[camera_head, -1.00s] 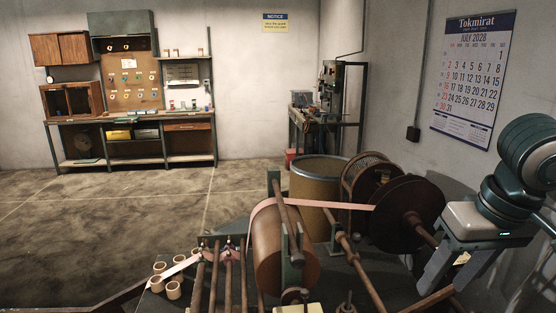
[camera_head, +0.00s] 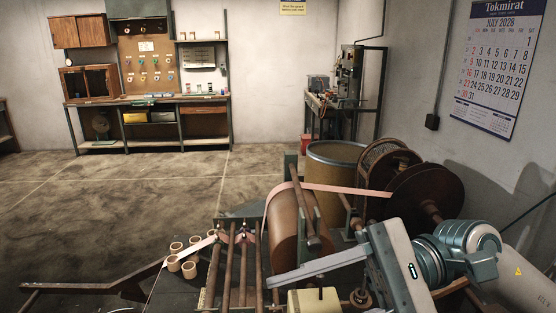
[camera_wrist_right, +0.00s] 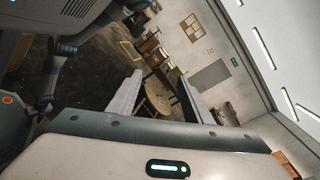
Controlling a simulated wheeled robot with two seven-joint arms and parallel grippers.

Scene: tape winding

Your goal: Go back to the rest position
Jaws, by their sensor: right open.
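My right gripper (camera_head: 318,268) reaches in from the right in the head view, over the front of the winding machine. Its fingers point left. In the right wrist view the gripper (camera_wrist_right: 160,92) has its two fingers apart with nothing between them. A pink tape (camera_head: 345,190) runs from the dark reel (camera_head: 424,194) over the brown roller (camera_head: 285,222) towards several rods (camera_head: 228,265). Several small tan tape cores (camera_head: 189,269) sit at the left end of the rods. My left gripper is in neither view.
A large drum (camera_head: 333,165) stands behind the roller. A brown rail (camera_head: 85,287) juts out at the lower left. A workbench (camera_head: 150,103) with shelves stands at the far wall. The floor (camera_head: 110,200) between is clear. A calendar (camera_head: 497,65) hangs on the right wall.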

